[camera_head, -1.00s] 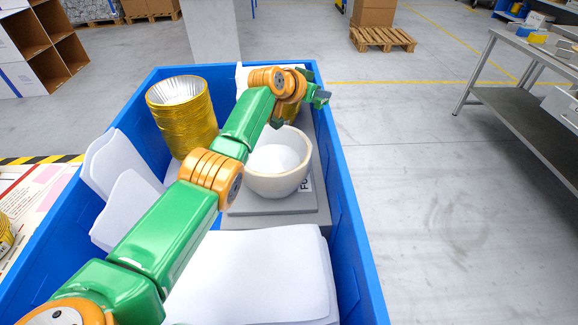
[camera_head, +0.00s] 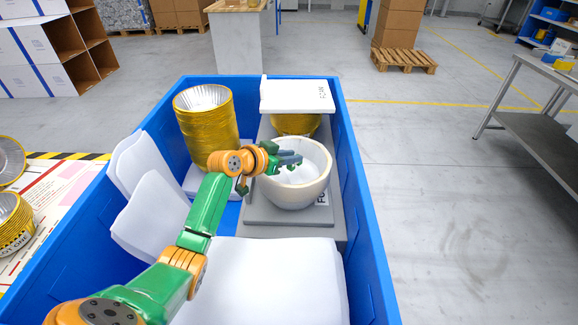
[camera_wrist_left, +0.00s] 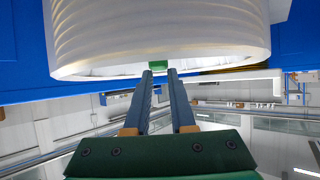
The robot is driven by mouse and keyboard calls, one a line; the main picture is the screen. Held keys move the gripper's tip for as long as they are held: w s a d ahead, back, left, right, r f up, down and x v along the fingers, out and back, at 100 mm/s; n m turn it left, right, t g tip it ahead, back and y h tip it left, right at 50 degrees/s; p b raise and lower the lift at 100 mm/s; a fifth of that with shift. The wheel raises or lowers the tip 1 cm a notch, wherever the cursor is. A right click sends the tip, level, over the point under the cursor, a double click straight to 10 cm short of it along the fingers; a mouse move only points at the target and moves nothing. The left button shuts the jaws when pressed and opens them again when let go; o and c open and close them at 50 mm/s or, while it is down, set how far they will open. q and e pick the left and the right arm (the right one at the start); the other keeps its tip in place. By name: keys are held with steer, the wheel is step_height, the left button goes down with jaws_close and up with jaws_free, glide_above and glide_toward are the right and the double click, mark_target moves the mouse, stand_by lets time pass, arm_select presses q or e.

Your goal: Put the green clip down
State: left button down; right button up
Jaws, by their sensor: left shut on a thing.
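My left gripper (camera_head: 292,160) reaches over the cream-white bowl (camera_head: 302,190), its fingers pointing right above the bowl's opening. It also shows in the left wrist view (camera_wrist_left: 160,75), with its two fingers close together. A small green piece, the green clip (camera_wrist_left: 158,66), shows at the fingertips, and the gripper is shut on it. The clip is too small to make out in the head view. In the wrist view a white ribbed round thing (camera_wrist_left: 160,35) fills the top, just beyond the fingertips. My right gripper is not in view.
A blue crate (camera_head: 362,215) surrounds the bowl. In it are a tall gold foil-cup stack (camera_head: 207,130), a grey base (camera_head: 290,232) under the bowl, a white slab (camera_head: 297,95) over more gold cups (camera_head: 296,124), and white padding sheets (camera_head: 275,275). A table (camera_head: 535,95) stands right.

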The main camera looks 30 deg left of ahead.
mark_target(288, 167)
arm_select(q)
steer(key=f, duration=0.3)
steer(key=shift+s+a+f, duration=0.15)
steer(key=shift+s+f, duration=0.05)
steer(key=shift+f, duration=0.1)
steer(key=c, duration=0.8)
jaws_free()
steer(key=shift+o, duration=0.2)
steer(key=shift+s+r+p, duration=0.15)
steer(key=shift+r+p, duration=0.1)
steer(key=shift+p, duration=0.05)
steer(key=p+v, duration=0.5)
steer(key=v, duration=0.1)
steer(key=shift+s+r+p, duration=0.25)
steer(key=shift+s+p, duration=0.05)
steer(key=shift+p, duration=0.05)
steer(key=shift+s+a, duration=0.1)
steer(key=shift+s, duration=0.1)
steer(key=shift+f, duration=0.1)
